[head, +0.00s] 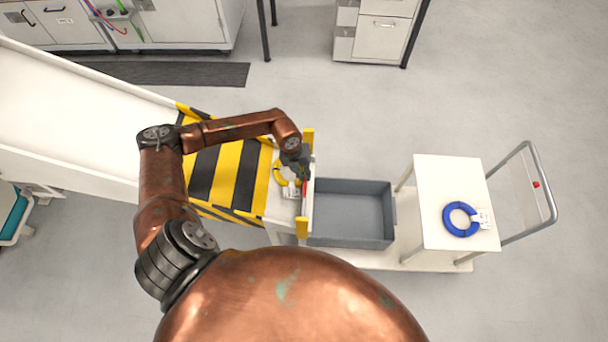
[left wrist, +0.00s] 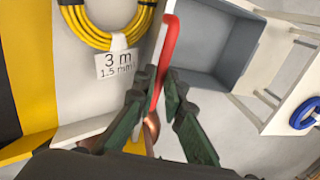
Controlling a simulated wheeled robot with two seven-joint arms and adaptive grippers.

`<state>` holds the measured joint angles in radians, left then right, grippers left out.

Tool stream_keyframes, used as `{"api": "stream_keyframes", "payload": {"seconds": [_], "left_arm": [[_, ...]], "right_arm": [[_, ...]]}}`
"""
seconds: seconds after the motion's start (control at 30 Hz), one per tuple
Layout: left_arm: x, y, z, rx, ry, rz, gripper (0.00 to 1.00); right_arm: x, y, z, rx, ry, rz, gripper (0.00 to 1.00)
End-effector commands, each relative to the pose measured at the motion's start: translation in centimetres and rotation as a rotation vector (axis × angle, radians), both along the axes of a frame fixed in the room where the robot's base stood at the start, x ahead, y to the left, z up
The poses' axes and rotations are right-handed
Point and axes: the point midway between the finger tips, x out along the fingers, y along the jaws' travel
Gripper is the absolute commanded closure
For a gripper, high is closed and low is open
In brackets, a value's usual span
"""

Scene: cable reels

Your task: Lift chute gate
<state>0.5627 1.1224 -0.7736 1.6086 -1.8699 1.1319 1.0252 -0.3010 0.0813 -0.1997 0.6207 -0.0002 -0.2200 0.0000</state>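The chute (head: 75,100) slopes down from the left to a lower end with yellow and black stripes. The chute gate (head: 304,200) is a thin upright panel across that end, between two yellow posts. Its red top edge shows in the left wrist view (left wrist: 168,50). My left gripper (head: 304,172) is over the gate; in the left wrist view its two dark green fingers (left wrist: 155,90) lie close on both sides of the red edge and appear shut on it. A yellow cable coil (left wrist: 105,28) with a "3 m 1.5 mm" label lies behind the gate. My right gripper is out of view.
A grey bin (head: 350,212) stands on the cart just beyond the gate and looks empty. A white raised shelf (head: 440,180) on the cart holds a blue cable coil (head: 447,222). The cart's metal handle (head: 552,195) is at the right. Open floor lies behind the cart.

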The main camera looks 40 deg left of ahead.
Motion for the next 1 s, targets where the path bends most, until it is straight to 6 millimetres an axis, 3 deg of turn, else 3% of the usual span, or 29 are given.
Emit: {"api": "stream_keyframes", "payload": {"seconds": [0.1,0.73,1.0], "left_arm": [[0.0,0.0,0.0,-0.001,-0.001,0.000,1.00],[0.0,0.0,0.3,-0.001,-0.002,0.000,1.00],[0.1,-0.1,4.0,-0.001,-0.004,0.001,1.00]], "right_arm": [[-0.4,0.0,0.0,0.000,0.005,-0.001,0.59],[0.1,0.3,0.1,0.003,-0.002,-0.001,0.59],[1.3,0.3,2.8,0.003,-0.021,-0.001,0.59]]}}
